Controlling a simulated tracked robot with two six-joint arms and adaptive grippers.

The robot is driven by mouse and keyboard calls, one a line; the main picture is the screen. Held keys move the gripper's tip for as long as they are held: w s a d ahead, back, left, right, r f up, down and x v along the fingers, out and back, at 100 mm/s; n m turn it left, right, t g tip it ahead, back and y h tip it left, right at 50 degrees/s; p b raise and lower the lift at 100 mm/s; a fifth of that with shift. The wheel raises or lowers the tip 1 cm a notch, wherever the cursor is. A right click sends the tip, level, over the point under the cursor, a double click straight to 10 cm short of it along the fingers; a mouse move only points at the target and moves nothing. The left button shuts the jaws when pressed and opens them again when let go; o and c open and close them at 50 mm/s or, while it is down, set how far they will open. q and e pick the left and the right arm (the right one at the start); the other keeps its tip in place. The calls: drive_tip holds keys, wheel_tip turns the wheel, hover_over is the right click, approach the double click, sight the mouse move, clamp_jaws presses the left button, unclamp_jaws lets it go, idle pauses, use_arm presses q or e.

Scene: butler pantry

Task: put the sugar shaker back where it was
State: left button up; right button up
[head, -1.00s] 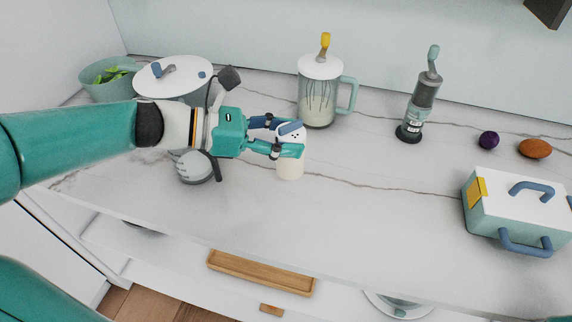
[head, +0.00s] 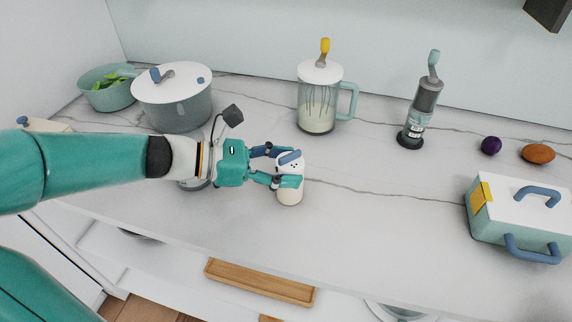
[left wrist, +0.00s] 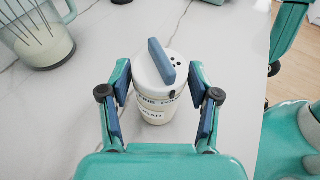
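The sugar shaker (head: 290,194) stands upright on the marble counter, left of centre near the front. It has a cream body and a white lid with a blue bar and dark holes. In the left wrist view the shaker (left wrist: 154,100) shows a SUGAR label. My left gripper (head: 285,167) has a finger on each side of it, near the lid. In the left wrist view a narrow gap shows between each finger and the shaker, so the gripper (left wrist: 160,80) looks slightly open. My right gripper is out of view.
A whisk jug (head: 318,110) stands behind the shaker, a lidded pot (head: 175,105) and a green bowl (head: 110,95) back left. A grinder (head: 418,110), purple ball (head: 491,145), brown oval (head: 538,153) and lidded box (head: 505,215) stand to the right. The middle right counter is clear.

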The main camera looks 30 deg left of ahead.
use_arm(q)
drive_tip(key=shift+o, duration=0.8)
drive_tip(key=shift+r, duration=0.1)
drive_tip(key=shift+s+a+r, duration=0.1)
drive_tip(key=shift+a, duration=0.1)
drive_tip(key=v, duration=1.1)
drive_tip(key=shift+s+a+p, duration=0.2)
drive_tip(key=shift+a+p, duration=0.05)
drive_tip(key=shift+p, duration=0.05)
